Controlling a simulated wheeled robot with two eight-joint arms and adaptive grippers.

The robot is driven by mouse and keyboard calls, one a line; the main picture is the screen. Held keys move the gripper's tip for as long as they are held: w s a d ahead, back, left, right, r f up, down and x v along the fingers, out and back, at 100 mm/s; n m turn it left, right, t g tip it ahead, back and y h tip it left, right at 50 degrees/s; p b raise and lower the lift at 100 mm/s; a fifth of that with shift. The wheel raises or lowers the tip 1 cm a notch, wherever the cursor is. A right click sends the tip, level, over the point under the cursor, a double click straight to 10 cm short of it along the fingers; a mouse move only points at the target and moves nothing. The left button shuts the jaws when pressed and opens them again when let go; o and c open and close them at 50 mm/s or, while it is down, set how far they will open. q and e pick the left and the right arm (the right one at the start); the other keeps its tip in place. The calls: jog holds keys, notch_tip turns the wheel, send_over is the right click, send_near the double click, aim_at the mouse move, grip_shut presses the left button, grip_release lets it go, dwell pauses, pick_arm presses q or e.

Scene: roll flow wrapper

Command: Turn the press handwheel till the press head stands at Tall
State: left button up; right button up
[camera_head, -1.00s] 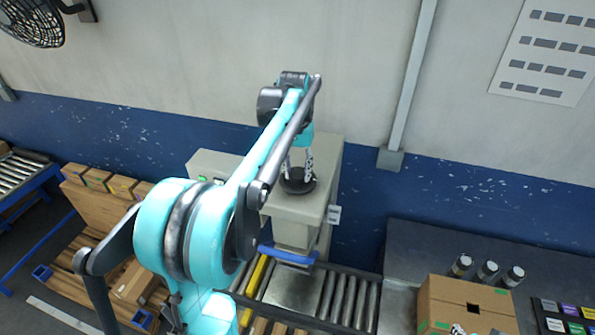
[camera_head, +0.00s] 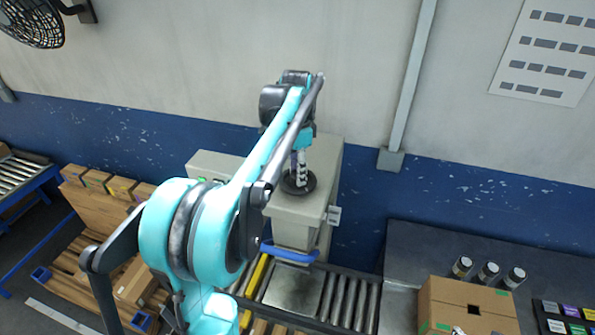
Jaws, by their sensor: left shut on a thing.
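The press (camera_head: 300,215) is a beige machine body standing over the roller conveyor. Its dark round handwheel (camera_head: 310,186) lies flat on top. My left gripper (camera_head: 300,182) points down from above and is shut on the handwheel; my arm hides part of the wheel and of the press's left side. The press head (camera_head: 293,236) is below the body with a blue bar (camera_head: 290,256) at its front, above a metal plate (camera_head: 293,290). The height scale and its Tall mark cannot be made out.
A small tag (camera_head: 333,215) hangs at the press's right side. Boxes on a pallet stand at the left. A wall post (camera_head: 410,90) rises behind.

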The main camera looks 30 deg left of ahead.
pick_arm(q)
jog(key=m, duration=0.4)
jog(key=shift+m, duration=2.6)
jog(key=o, duration=1.2)
jog(key=shift+c, duration=0.2)
notch_tip(320, 180, up, 12)
jog(key=shift+w, duration=0.2)
jog(key=shift+d, duration=0.1)
